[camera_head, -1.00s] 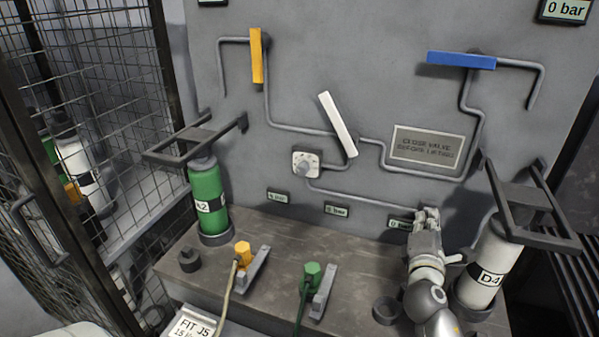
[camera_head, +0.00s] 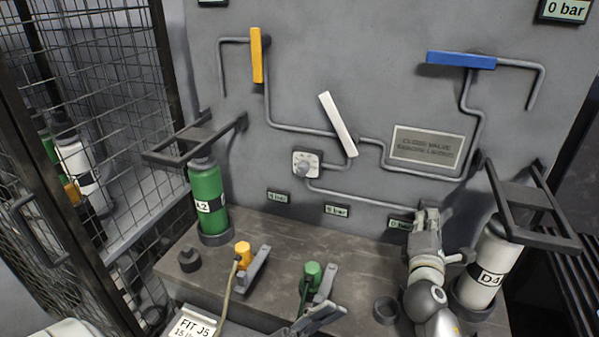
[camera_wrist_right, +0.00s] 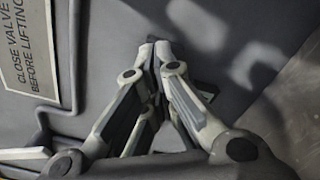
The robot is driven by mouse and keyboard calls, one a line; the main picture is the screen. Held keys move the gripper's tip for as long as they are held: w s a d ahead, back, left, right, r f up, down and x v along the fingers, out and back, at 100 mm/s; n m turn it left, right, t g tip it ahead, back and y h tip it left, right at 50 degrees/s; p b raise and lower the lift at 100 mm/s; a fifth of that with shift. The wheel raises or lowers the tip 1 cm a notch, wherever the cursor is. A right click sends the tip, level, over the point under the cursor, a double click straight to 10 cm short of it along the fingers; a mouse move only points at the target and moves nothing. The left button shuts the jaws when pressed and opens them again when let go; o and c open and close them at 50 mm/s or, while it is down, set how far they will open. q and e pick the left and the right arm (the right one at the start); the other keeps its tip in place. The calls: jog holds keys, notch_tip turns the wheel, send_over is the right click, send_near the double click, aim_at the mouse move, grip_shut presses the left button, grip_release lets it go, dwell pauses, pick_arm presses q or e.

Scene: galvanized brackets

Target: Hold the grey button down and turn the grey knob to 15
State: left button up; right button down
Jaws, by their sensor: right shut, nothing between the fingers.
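The grey knob (camera_head: 306,168) sits on a white dial plate on the grey wall panel, left of centre in the head view. The dial's numbers are too small to read. My right gripper (camera_head: 428,213) is at the lower right of the panel, beside a small display. In the right wrist view its fingertips (camera_wrist_right: 157,50) are together, at or very near the grey panel, with nothing between them. I cannot make out a grey button; the gripper may hide it. My left gripper (camera_head: 322,316) shows at the bottom, below the knob; its opening is unclear.
A white lever (camera_head: 338,124) stands just right of the knob. A yellow lever (camera_head: 257,56) and a blue lever (camera_head: 461,60) are higher. A green cylinder (camera_head: 208,203) and a white cylinder (camera_head: 487,262) flank the bench (camera_head: 345,251). Yellow and green connectors stand on the bench.

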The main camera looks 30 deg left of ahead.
pick_arm(q)
jog(key=w+a+r+m+g, duration=0.1)
jog(key=w+r+m, duration=0.35)
jog(key=r, duration=0.75)
jog(key=n+t+y, duration=0.2)
jog(key=n+y, duration=1.6)
jog(key=y, duration=0.6)
send_near(300, 171)
jog(key=w, duration=0.3)
jog(key=w+a, duration=0.1)
jog(key=w, duration=0.5)
jog(key=shift+w+a, duration=0.3)
jog(key=c, duration=1)
jog(key=shift+c, duration=0.2)
